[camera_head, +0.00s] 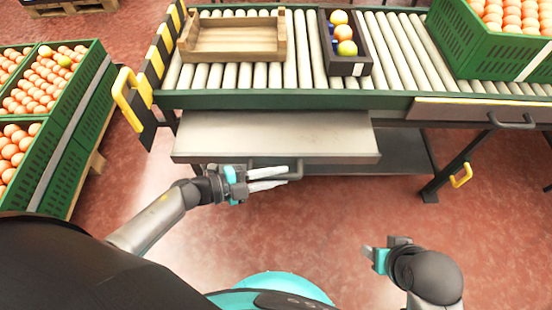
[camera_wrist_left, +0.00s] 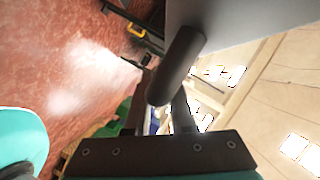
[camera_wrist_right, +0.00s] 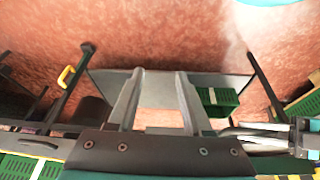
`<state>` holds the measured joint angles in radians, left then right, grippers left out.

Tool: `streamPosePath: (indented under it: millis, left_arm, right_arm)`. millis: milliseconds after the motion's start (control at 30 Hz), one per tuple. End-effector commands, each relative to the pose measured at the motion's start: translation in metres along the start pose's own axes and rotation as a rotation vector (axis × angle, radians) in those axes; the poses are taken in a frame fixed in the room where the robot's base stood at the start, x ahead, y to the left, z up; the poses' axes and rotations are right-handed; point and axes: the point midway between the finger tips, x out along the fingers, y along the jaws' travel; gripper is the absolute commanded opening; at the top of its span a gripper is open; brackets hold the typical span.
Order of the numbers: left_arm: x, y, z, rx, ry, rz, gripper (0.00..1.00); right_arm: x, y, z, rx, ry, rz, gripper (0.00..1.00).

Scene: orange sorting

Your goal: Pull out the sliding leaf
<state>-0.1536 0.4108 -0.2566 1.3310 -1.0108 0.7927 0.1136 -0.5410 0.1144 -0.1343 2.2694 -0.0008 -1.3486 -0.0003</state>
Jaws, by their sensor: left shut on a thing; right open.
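The sliding leaf (camera_head: 275,135), a flat grey panel, sticks out from under the roller conveyor toward me, its top bare. Its dark handle (camera_head: 298,171) is at the middle of the front edge. My left gripper (camera_head: 286,179) is shut on the handle. In the left wrist view the dark handle bar (camera_wrist_left: 178,65) lies between the fingers, beside the leaf (camera_wrist_left: 235,18). My right gripper (camera_head: 372,256) is open and empty, low at the right, apart from the leaf. Its two spread fingers (camera_wrist_right: 156,85) show in the right wrist view.
A wooden crate (camera_head: 235,55) and a dark tray of fruit (camera_head: 358,68) stand on the rollers. A green crate of oranges (camera_head: 465,62) is at the right. Another handled panel (camera_head: 480,109) is below it. Green crates (camera_head: 72,130) stand at the left. The floor in front is clear.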

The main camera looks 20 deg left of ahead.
Motion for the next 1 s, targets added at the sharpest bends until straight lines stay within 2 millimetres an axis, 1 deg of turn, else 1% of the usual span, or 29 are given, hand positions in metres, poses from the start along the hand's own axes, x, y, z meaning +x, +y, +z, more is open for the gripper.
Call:
streamPosePath:
  millis: [33, 200, 400, 700, 833, 1000]
  left_arm:
    - [-0.006, 0.006, -0.01, -0.004, -0.003, 0.006, 0.0]
    - [-0.02, 0.029, -0.043, -0.006, -0.003, 0.005, 0.0]
    - [-0.036, 0.058, -0.08, -0.004, -0.004, 0.004, 0.0]
    - [-0.057, 0.095, -0.128, -0.003, -0.004, 0.003, 0.0]
    - [-0.062, 0.105, -0.14, 0.0, -0.004, 0.003, 0.0]
    - [-0.065, 0.112, -0.148, 0.001, -0.005, 0.002, 0.0]
  right_arm:
    - [0.006, -0.001, 0.003, 0.0, -0.019, -0.002, 0.5]
    - [0.036, -0.002, 0.022, -0.003, -0.067, -0.005, 0.5]
    - [0.06, -0.003, 0.045, -0.005, -0.112, -0.007, 0.5]
    - [0.077, -0.004, 0.067, -0.007, -0.149, -0.009, 0.5]
    - [0.081, -0.004, 0.073, -0.008, -0.156, -0.009, 0.5]
    - [0.085, -0.003, 0.076, -0.009, -0.156, -0.008, 0.5]
